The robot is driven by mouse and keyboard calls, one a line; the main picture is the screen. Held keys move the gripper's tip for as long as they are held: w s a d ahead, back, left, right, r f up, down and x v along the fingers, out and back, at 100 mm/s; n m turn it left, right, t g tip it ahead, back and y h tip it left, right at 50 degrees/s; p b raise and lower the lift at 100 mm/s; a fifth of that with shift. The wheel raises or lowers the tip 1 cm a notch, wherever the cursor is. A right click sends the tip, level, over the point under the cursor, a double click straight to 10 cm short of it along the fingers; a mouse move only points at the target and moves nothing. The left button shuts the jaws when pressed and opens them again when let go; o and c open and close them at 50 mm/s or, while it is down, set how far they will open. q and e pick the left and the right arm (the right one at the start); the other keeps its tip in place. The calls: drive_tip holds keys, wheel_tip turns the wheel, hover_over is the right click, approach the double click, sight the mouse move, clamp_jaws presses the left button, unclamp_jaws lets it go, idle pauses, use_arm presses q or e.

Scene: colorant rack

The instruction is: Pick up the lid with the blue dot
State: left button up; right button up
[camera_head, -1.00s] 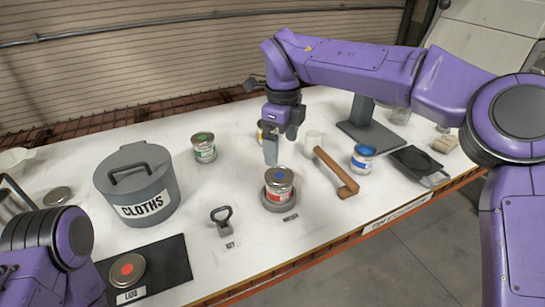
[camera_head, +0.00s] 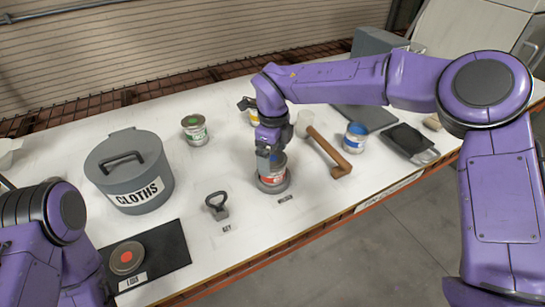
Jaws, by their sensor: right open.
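The lid with the blue dot (camera_head: 279,159) sits on top of a red-labelled can (camera_head: 273,178), which stands on a round grey base in the middle of the table. The lid is mostly hidden behind my right gripper, and its dot cannot be made out now. My right gripper (camera_head: 268,155) points down at the top of this can, with its fingers open at or just above the lid. I cannot tell whether they touch it. Part of my left arm shows at the lower left, but its gripper is out of view.
A key tool (camera_head: 216,205) lies to the left. A grey CLOTHS bin (camera_head: 128,178), a green can (camera_head: 195,130) and a red-dot lid (camera_head: 126,257) on a black mat (camera_head: 168,254) are further left.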

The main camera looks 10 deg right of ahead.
drive_tip(key=shift+s+r, duration=0.1)
drive_tip(key=shift+s, duration=0.1)
drive_tip(key=shift+c, duration=0.7)
drive_tip(key=c, duration=0.7)
